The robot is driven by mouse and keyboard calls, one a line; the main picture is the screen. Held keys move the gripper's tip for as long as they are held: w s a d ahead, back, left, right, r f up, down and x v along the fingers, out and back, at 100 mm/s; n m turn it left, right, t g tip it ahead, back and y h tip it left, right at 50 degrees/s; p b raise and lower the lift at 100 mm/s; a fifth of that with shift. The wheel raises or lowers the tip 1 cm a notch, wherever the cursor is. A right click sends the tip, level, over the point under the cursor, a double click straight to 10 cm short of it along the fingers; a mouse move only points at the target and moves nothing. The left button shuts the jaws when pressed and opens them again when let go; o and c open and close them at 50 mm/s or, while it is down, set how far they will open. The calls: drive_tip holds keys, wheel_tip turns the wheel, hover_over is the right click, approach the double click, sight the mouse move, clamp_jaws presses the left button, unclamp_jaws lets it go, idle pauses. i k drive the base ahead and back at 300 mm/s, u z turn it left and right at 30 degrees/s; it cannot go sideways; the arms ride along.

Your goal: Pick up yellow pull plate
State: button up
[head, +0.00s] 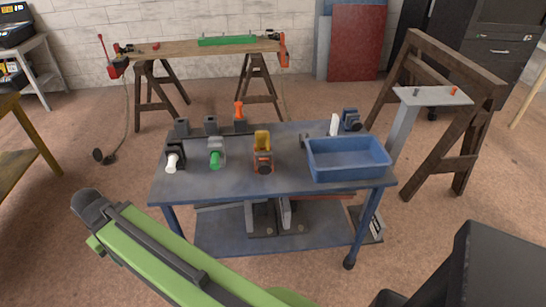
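A yellow plate (262,139), which looks like the yellow pull plate, stands upright at the top of an orange and dark fixture (263,161). The fixture is near the middle of the blue-grey bench (225,185). The plate's lower part is hidden by the fixture. My green arm crosses the bottom left of the head view, in front of the bench and apart from the plate. I cannot make out gripper fingers in this view.
Fixtures with a white knob (172,162) and a green knob (215,159) stand left of the plate. A blue bin (347,170) sits at the bench's right. Small dark blocks and an orange piece (239,110) stand along the back. The bench's front strip is clear.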

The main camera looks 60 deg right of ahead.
sight(262, 138)
drive_tip(key=z, duration=0.2)
drive_tip(key=i, duration=0.9)
drive_tip(key=u, duration=0.1)
